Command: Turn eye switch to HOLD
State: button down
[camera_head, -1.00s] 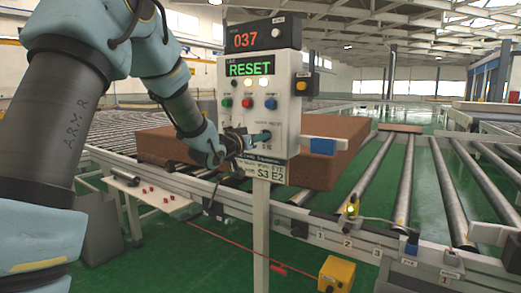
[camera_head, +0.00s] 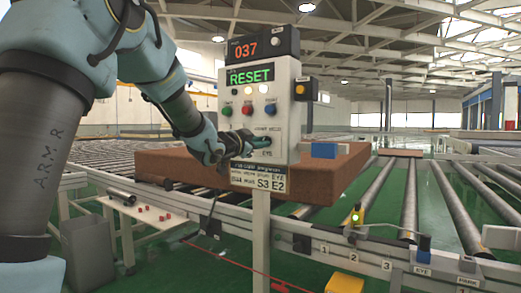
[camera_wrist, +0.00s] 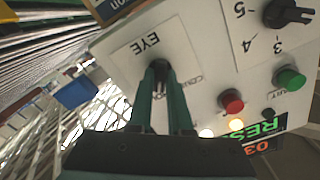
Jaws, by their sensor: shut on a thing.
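The white control panel (camera_head: 284,115) stands on a post, with a red 037 readout and a green RESET display (camera_head: 250,76). The eye switch (camera_wrist: 160,66) is a dark knob beside the printed word EYE in the wrist view. My gripper (camera_wrist: 162,85) is shut on it, with a green finger along each side. In the head view my gripper (camera_head: 254,141) reaches the panel's lower face from the left. The fingers cover most of the knob, so I cannot tell which way it points. The small position labels beside it are partly hidden and unreadable.
Green, red and blue buttons (camera_head: 248,108) sit above the switch. Another black rotary knob (camera_wrist: 286,13) shows in the wrist view. A brown mattress (camera_head: 180,165) lies on rollers behind the panel.

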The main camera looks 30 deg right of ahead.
dwell(0.4)
jog(key=c, duration=0.8)
grip_release()
jog(key=shift+c, duration=0.2)
jog(key=shift+a, duration=0.15)
jog(key=b+v, duration=0.1)
jog(key=v, duration=0.9)
jog(key=shift+s+a, duration=0.2)
jog(key=shift+a, duration=0.05)
jog(key=shift+w, duration=0.1)
